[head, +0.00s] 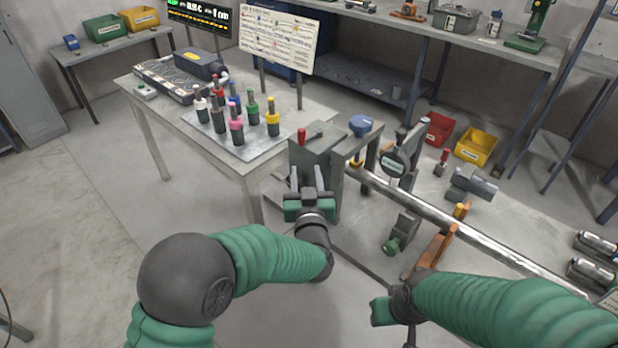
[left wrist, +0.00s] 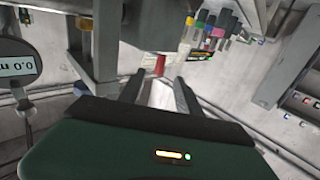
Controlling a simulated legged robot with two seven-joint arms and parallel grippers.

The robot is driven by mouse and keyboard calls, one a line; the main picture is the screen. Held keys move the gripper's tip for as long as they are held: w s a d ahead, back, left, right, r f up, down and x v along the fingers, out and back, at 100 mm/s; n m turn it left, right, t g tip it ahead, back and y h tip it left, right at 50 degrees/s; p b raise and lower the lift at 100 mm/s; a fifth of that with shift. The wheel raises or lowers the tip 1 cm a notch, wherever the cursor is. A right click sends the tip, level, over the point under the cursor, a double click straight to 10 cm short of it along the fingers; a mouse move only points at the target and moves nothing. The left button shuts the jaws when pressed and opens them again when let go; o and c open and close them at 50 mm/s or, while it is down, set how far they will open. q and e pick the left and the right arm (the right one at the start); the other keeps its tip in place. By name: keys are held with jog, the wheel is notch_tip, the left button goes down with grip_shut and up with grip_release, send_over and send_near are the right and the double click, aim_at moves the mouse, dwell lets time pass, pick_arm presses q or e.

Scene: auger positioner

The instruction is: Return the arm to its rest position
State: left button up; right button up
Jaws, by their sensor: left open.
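My left arm reaches in from the left in the head view, and its green and black gripper (head: 307,174) points away from me in front of a grey machine block (head: 320,150). In the left wrist view its two fingers (left wrist: 160,88) stand apart with nothing held between them. A small red-capped part (head: 302,136) on the block shows beyond the fingers, and also in the left wrist view (left wrist: 160,66). My right arm comes in from the lower right. Its gripper (head: 392,308) is seen from behind at the bottom, and its fingers cannot be made out.
A table (head: 150,105) at the left holds several coloured-top tools on a plate (head: 205,132). A long metal bar (head: 440,218) runs from the machine to the lower right. A round gauge (head: 394,163) stands beside it. The floor at the left is clear.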

pick_arm(q)
jog(key=s+a+f+g+p, duration=0.2)
jog(key=s+a+g, duration=0.3)
jog(key=s+a, duration=0.3)
jog(key=s+a+f+g+p, duration=0.2)
jog(key=s+a+g+p, duration=0.2)
jog(key=s+a, duration=0.3)
jog(key=s+a+f+g+p, duration=0.1)
jog(key=s+a+g+p, duration=0.2)
jog(key=s, duration=1.2)
jog(key=a+g, duration=0.3)
jog(key=a, duration=0.2)
jog(key=shift+a+f, duration=0.35)
jog(key=shift+f, duration=0.05)
pick_arm(e)
jog(key=w+v, duration=0.2)
jog(key=v, duration=0.6)
jog(key=shift+r, duration=0.55)
pick_arm(q)
jog(key=shift+a, duration=0.3)
pick_arm(e)
jog(key=shift+w+a, duration=0.1)
jog(key=shift+a, duration=0.1)
pick_arm(q)
jog(key=shift+w+d, duration=0.1)
jog(key=shift+d, duration=0.1)
pick_arm(e)
jog(key=shift+d, duration=0.15)
